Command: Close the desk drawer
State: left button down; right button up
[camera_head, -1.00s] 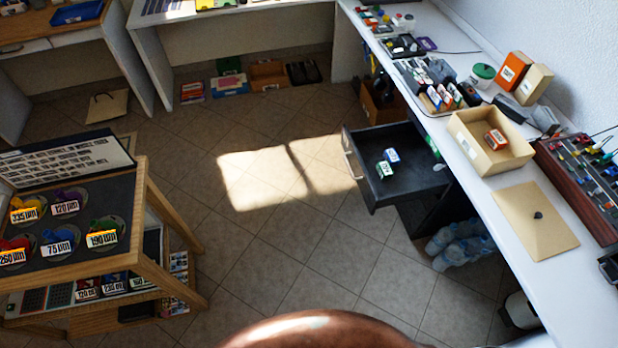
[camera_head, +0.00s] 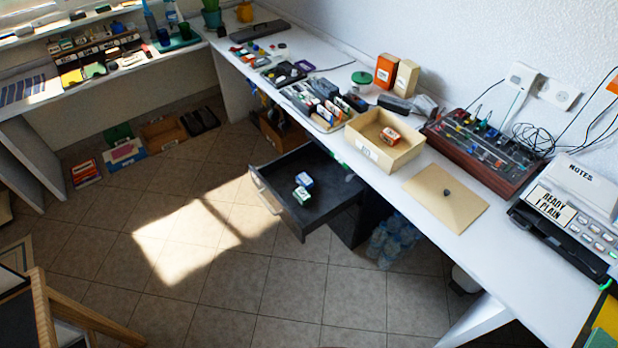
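The desk drawer (camera_head: 325,203) is dark grey and stands pulled out from under the long white desk (camera_head: 390,196). Its pale handle (camera_head: 265,194) is on the front panel, facing left toward the open floor. Two small boxes, a blue and white one (camera_head: 304,180) and a green and white one (camera_head: 302,196), lie inside the drawer. Neither of my grippers shows in this view, and nothing touches the drawer or its handle.
Tiled floor (camera_head: 230,285) is clear in front of the drawer. A wooden shelf rack (camera_head: 42,310) stands at the lower left. Plastic bottles (camera_head: 390,241) stand on the floor beneath the desk. An open cardboard box (camera_head: 378,155) and a control panel (camera_head: 485,150) rest on the desk.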

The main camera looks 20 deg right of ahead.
aim_at(331, 194)
jog(key=z, duration=0.6)
jog(key=i, duration=1.1)
jog(key=u, duration=0.1)
